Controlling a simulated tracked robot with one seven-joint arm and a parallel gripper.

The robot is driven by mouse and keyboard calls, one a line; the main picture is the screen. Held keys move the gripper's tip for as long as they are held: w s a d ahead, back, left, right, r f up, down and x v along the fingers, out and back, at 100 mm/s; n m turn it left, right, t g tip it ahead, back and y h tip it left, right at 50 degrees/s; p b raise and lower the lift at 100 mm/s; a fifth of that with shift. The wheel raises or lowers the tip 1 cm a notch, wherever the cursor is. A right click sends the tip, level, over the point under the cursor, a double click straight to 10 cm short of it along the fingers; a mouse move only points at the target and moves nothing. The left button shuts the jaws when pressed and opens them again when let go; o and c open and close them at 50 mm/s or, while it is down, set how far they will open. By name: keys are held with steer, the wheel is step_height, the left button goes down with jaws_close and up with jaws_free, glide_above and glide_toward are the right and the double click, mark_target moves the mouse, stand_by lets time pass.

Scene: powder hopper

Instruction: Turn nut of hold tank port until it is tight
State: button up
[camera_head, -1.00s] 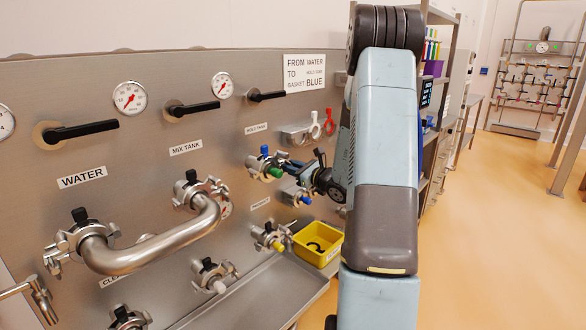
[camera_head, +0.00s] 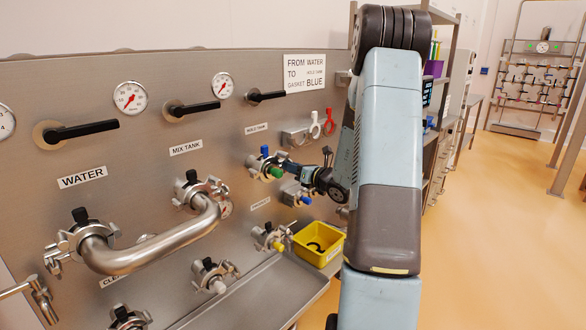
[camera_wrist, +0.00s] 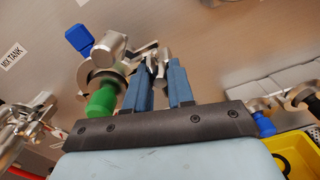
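The hold tank port (camera_head: 262,165) is on the steel panel under its small label. It carries a clamp with a blue knob on top and a green cap in front. In the wrist view the blue knob (camera_wrist: 79,39) and green cap (camera_wrist: 102,100) are left of my fingers. My gripper (camera_head: 288,166) is at the right side of this port. In the wrist view my gripper (camera_wrist: 160,68) has its two blue fingers a narrow gap apart, with the metal nut (camera_wrist: 158,62) of the clamp between their tips. I cannot tell whether both fingers press on it.
A bent steel pipe (camera_head: 165,243) joins the water and mix tank ports at left. A yellow bin (camera_head: 318,243) and a yellow-capped port (camera_head: 270,238) are lower.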

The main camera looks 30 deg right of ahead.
steer(key=shift+o, duration=0.2)
steer(key=v, duration=0.9)
steer(key=shift+w, duration=0.1)
steer(key=s+a+r+n+g+y, duration=0.1)
steer(key=s+a+r+n+g, duration=0.25)
steer(key=a+n, duration=0.35)
steer(key=s+a+r+n+g+y, duration=0.2)
steer(key=s+a+n+g, duration=0.25)
steer(key=a, duration=0.45)
steer(key=s+a+r+n+g+y, duration=0.1)
steer(key=s+a+r+n+g, duration=0.2)
steer(key=a+n, duration=0.4)
steer(key=s+a+n+g+h, duration=0.3)
steer(key=s+a+n+h, duration=0.15)
steer(key=s+n, duration=0.55)
steer(key=s+d+r+n+t+h, duration=0.2)
steer(key=s+d+r+n+h, duration=0.2)
steer(key=s, duration=0.4)
steer(key=r+n+h, duration=0.1)
steer(key=n, duration=0.1)
steer(key=shift+d+r+n+t+h, duration=0.25)
steer(key=shift+d+n+t+h, duration=0.05)
steer(key=shift+d+n+h, duration=0.1)
